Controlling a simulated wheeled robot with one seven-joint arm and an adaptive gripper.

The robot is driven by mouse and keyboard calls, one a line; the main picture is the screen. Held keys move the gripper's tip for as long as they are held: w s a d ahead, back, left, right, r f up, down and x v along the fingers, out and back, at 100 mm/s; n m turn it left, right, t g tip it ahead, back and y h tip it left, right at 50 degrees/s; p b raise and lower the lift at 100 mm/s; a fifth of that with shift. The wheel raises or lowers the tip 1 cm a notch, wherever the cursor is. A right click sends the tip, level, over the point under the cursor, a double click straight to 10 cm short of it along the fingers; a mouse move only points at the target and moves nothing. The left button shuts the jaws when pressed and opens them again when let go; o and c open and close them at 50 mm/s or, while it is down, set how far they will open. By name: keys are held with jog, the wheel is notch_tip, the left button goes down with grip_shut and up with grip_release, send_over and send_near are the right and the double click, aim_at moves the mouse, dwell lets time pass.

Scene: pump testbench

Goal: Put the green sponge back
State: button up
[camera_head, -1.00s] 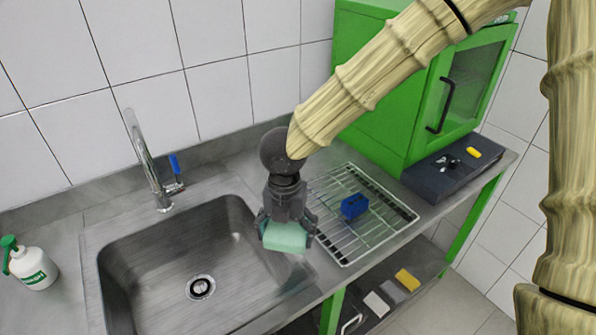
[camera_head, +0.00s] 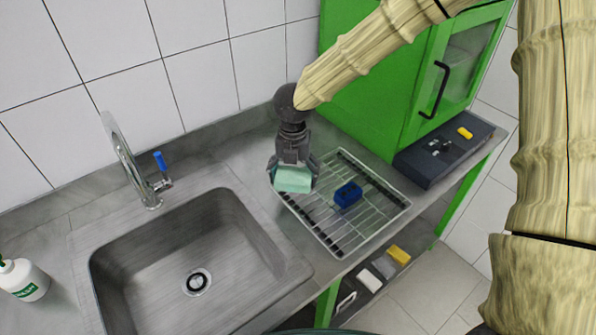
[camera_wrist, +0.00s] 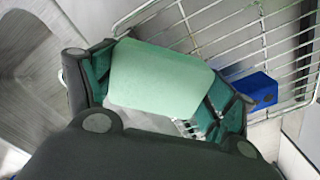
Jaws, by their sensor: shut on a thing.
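The light green sponge (camera_head: 293,180) is held between the fingers of my gripper (camera_head: 293,172), which is shut on it. In the head view it appears at the left edge of the wire rack, to the right of the sink. In the wrist view the sponge (camera_wrist: 160,78) fills the space between the two fingers (camera_wrist: 155,85). The rack's wires show behind it and to its right. Whether the sponge touches the rack cannot be told.
A blue block (camera_head: 348,194) sits on the wire rack (camera_head: 372,228). The sink (camera_head: 190,245) is to the left, with a faucet (camera_head: 130,165) behind it. A green cabinet (camera_head: 385,90) stands behind the rack. A lower shelf holds yellow (camera_head: 399,254), grey and white blocks.

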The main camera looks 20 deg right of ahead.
aim_at(299, 169)
jog(key=shift+w+d+f, duration=0.15)
jog(key=shift+w+d, duration=0.7)
jog(key=shift+w, duration=0.15)
jog(key=shift+w+d+p, duration=0.25)
jog(key=shift+w+p, duration=0.05)
jog(key=shift+p, duration=0.15)
jog(key=shift+w+d+f, duration=0.1)
jog(key=shift+f, duration=0.2)
jog(key=shift+f+p, duration=0.7)
jog(key=shift+f, duration=0.85)
jog(key=shift+f, duration=0.15)
jog(key=o, duration=1.2)
jog(key=shift+o, duration=0.2)
notch_tip(299, 169, up, 12)
jog(key=b, duration=0.2)
jog(key=shift+r, duration=0.2)
